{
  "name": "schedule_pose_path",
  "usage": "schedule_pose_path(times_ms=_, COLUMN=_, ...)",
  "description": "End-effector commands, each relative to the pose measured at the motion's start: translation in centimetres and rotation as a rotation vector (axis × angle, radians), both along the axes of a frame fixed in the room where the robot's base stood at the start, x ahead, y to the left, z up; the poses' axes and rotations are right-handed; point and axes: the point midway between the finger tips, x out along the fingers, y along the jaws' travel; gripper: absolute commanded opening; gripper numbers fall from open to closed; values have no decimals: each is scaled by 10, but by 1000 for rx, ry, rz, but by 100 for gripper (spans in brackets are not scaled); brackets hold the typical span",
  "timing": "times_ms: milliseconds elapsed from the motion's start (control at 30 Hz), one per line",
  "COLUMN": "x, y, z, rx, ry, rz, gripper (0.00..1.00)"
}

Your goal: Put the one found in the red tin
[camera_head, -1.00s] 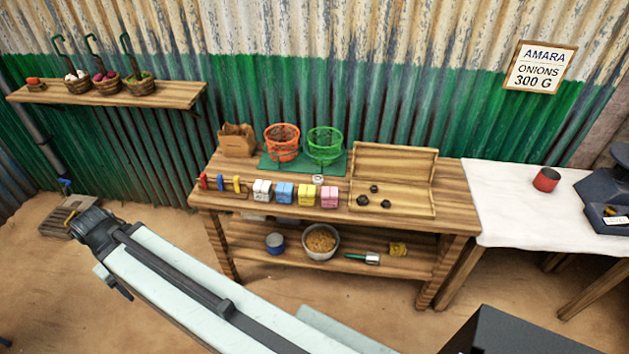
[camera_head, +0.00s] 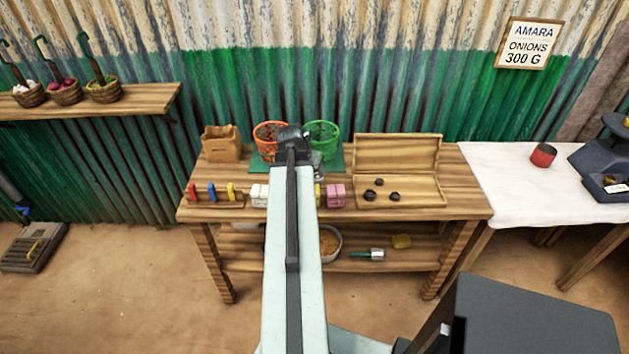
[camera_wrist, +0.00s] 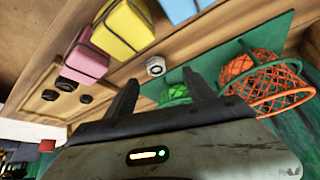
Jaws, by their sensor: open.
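The red tin (camera_head: 543,154) stands on the white cloth of the right-hand table, and a red shape at the wrist view's lower left (camera_wrist: 47,145) looks like it. A small pale hexagonal piece (camera_wrist: 155,66) lies on the wooden bench, just beyond my fingertips in the wrist view. My gripper (camera_wrist: 160,76) is open, with nothing between its fingers. In the head view my arm reaches over the bench and hides part of its middle. Three dark pieces (camera_head: 394,196) lie in the open wooden box (camera_head: 425,188). I cannot tell which piece is the one found.
An orange basket (camera_wrist: 268,85) and a green basket (camera_head: 322,140) stand on a green mat behind the bench's middle. Coloured blocks, pink (camera_head: 336,195) among them, line the front. A paper bag (camera_head: 221,144) stands at left. A dark scale (camera_head: 600,165) stands right of the tin.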

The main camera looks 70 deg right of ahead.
Motion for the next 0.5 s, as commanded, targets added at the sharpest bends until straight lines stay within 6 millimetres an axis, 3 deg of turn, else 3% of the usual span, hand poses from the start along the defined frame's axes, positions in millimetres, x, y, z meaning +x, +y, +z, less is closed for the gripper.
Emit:
schedule_pose_path(times_ms=133, x=-7, y=-5, z=-3, rx=-3, ry=0, rz=-13, gripper=63)
schedule_pose_path(times_ms=300, x=-11, y=-17, z=-24, rx=-2, ry=0, rz=-18, gripper=63)
schedule_pose_path(times_ms=500, x=-14, y=-23, z=-28, rx=-2, ry=-1, rz=-21, gripper=63)
